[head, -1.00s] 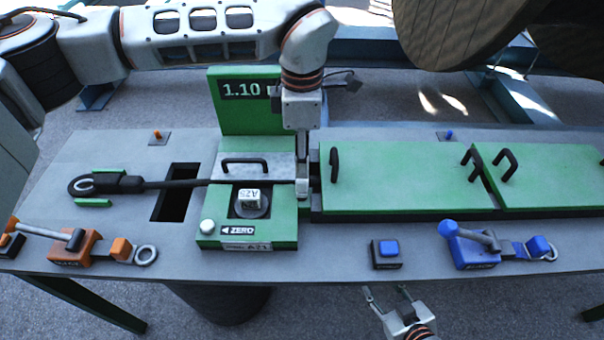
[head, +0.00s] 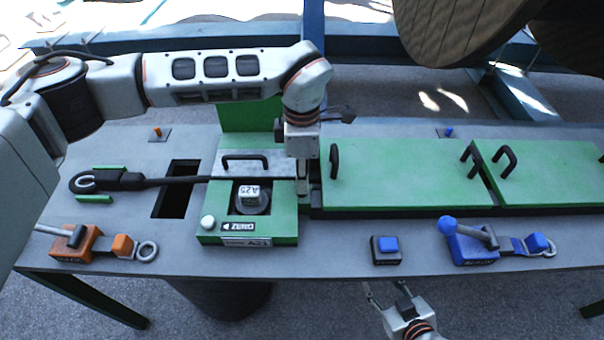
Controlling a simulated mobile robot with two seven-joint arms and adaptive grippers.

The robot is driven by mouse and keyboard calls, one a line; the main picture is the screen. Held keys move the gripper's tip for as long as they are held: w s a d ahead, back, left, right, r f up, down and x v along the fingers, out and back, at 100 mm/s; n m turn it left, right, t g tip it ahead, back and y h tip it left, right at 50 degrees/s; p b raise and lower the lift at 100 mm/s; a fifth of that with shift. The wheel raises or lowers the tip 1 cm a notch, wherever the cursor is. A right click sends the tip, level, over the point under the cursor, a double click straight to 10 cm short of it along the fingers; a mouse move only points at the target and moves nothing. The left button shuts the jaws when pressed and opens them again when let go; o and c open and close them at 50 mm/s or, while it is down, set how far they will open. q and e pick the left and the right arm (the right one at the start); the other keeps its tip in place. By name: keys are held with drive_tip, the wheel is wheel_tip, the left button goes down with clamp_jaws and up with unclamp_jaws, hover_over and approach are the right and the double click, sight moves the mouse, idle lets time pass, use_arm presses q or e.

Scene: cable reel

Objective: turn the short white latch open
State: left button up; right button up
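My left gripper (head: 303,192) points down at the gap between the green measuring box (head: 283,226) and the long green cover (head: 400,178). A small pale piece shows at its fingertips, and I cannot tell whether it is the short white latch or the fingertips themselves. The latch is not clearly visible anywhere else. The fingers look close together, but whether they are shut on anything cannot be seen. My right gripper (head: 388,294) is at the table's front edge, its fingers apart and empty, away from the box.
A black cable (head: 170,182) runs from the left into the box, under a plate with a black handle (head: 245,159). Orange (head: 85,243) and blue (head: 470,243) clamps stand left and right. A rectangular slot (head: 176,190) opens the table.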

use_arm(q)
clamp_jaws()
drive_tip(key=n, duration=0.3)
drive_tip(key=shift+n+b, duration=0.35)
drive_tip(key=shift+n, duration=0.05)
drive_tip(key=n, duration=0.9)
drive_tip(key=shift+n+b, duration=0.4)
drive_tip(key=shift+n, duration=2.2)
drive_tip(key=o, duration=0.9)
unclamp_jaws()
